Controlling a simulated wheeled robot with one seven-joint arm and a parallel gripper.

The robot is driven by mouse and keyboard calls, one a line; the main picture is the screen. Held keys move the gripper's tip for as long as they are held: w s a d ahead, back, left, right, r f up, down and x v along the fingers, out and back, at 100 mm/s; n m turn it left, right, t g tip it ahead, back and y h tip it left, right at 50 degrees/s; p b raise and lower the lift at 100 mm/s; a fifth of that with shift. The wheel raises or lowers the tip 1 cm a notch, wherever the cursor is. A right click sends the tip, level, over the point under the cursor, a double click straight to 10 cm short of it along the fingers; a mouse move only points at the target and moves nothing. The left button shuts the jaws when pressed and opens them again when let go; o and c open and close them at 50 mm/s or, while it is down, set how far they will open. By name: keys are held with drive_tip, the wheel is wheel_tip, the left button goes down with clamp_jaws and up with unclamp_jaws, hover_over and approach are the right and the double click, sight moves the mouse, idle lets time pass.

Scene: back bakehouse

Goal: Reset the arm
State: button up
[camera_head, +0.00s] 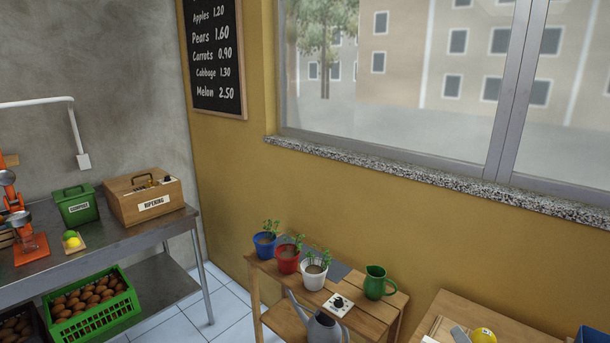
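My arm and my gripper do not show in the head view. Whether the gripper is open or shut, and whether it holds anything, is out of sight.
A metal table (150,236) at left bears an orange press (28,244), a green box (77,205) and a wooden box labelled RIPENING (146,197). A wooden bench (375,313) holds three potted plants and a green jug (376,283). Tiled floor (228,310) shows between them.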

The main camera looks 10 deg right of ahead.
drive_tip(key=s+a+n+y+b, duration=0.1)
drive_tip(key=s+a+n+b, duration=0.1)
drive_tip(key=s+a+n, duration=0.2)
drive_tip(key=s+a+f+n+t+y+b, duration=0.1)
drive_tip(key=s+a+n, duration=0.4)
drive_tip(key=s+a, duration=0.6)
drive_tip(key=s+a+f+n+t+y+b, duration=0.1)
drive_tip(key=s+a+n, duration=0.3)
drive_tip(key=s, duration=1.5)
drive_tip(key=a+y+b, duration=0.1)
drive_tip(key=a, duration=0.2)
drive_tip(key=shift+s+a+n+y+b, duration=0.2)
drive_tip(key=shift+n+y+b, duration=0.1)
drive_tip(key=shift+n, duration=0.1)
